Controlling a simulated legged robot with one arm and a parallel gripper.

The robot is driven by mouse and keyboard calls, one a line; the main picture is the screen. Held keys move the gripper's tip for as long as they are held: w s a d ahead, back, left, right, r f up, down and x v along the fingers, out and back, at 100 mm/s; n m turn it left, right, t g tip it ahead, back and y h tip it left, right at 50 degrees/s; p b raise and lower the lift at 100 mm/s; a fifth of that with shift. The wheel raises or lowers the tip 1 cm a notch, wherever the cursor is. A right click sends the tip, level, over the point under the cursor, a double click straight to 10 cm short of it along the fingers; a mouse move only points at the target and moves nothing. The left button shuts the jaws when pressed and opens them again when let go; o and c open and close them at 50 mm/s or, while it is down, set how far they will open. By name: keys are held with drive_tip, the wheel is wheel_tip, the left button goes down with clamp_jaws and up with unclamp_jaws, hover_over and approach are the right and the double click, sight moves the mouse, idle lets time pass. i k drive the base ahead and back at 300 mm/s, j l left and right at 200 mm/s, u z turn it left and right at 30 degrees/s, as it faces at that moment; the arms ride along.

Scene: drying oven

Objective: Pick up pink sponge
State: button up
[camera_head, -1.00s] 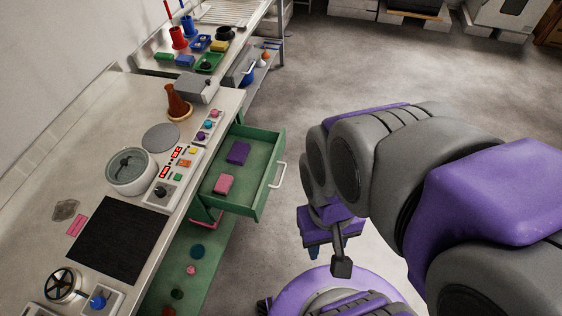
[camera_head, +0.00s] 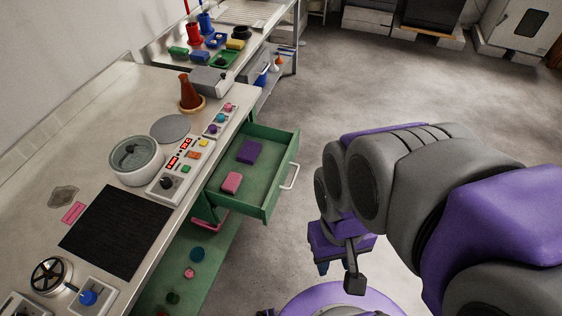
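The pink sponge (camera_head: 231,183) appears to be the small pink block lying in the open green drawer (camera_head: 268,205), near its front left. A purple block (camera_head: 249,152) lies behind it in the same drawer. My gripper (camera_head: 338,262) hangs over the floor to the right of the drawer, apart from the sponge. My purple and grey arm hides part of it, so its fingers are hard to make out. No held object can be seen in it.
The drawer's white handle (camera_head: 290,177) sticks out toward the arm. The bench (camera_head: 105,100) above carries a pot (camera_head: 135,160), a black mat (camera_head: 118,232) and a flat pink item (camera_head: 74,213). A green lower shelf (camera_head: 207,268) holds small round objects. The floor (camera_head: 370,90) behind is clear.

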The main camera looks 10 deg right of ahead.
sight(231, 185)
drive_tip(key=u, duration=1.3)
drive_tip(key=z, duration=0.7)
drive_tip(key=i+l+u, duration=0.2)
drive_tip(key=i+l, duration=0.1)
drive_tip(key=l, duration=0.1)
